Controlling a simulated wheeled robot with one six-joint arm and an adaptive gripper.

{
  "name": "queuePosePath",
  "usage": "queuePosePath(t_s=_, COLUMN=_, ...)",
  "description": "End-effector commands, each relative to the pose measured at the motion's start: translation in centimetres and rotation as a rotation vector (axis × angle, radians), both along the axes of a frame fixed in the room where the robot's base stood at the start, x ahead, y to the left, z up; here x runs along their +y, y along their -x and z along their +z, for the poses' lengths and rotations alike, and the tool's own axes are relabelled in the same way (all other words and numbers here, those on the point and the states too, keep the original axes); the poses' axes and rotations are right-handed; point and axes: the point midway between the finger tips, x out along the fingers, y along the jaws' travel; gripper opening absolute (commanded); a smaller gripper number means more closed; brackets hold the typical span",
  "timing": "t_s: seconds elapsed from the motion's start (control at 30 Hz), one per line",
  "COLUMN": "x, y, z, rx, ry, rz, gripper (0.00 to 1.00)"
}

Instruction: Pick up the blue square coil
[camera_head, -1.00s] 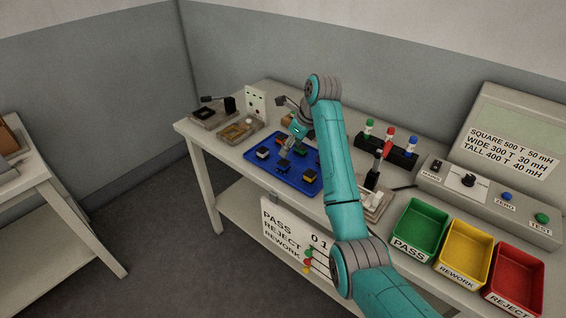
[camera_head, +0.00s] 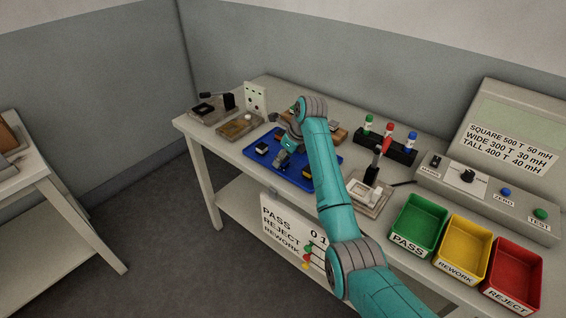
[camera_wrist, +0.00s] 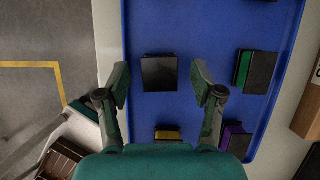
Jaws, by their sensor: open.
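A black square-topped block (camera_wrist: 159,74) lies on the blue tray (camera_wrist: 195,28) between my fingers in the wrist view. Its winding colour does not show clearly against the tray, so I cannot tell if it is the blue square coil. My gripper (camera_wrist: 162,85) is open, one finger on each side of the block with gaps between. In the head view, my gripper (camera_head: 284,158) is low over the middle of the tray (camera_head: 291,179) and hides what is beneath it.
In the wrist view, a green coil (camera_wrist: 256,72) lies right, a yellow coil (camera_wrist: 167,134) and a purple coil (camera_wrist: 233,137) nearer my palm. In the head view, a coil fixture (camera_head: 370,192) and green (camera_head: 418,226), yellow (camera_head: 465,246) and red (camera_head: 514,273) bins stand to the right.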

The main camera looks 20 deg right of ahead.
Motion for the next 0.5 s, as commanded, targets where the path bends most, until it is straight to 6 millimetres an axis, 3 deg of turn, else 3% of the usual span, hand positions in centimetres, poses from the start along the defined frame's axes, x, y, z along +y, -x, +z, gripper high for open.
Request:
queuePosePath(t_s=0.07, x=0.00, y=0.01, z=0.02, rx=0.000, ry=0.000, rz=0.000, gripper=0.67)
queuePosePath(t_s=0.3, x=-0.01, y=0.01, z=0.03, rx=0.000, ry=0.000, rz=0.000, gripper=0.07)
queuePosePath(t_s=0.33, x=-0.01, y=0.01, z=0.03, rx=0.000, ry=0.000, rz=0.000, gripper=0.03)
queuePosePath(t_s=0.5, x=-0.01, y=0.01, z=0.04, rx=0.000, ry=0.000, rz=0.000, gripper=0.02)
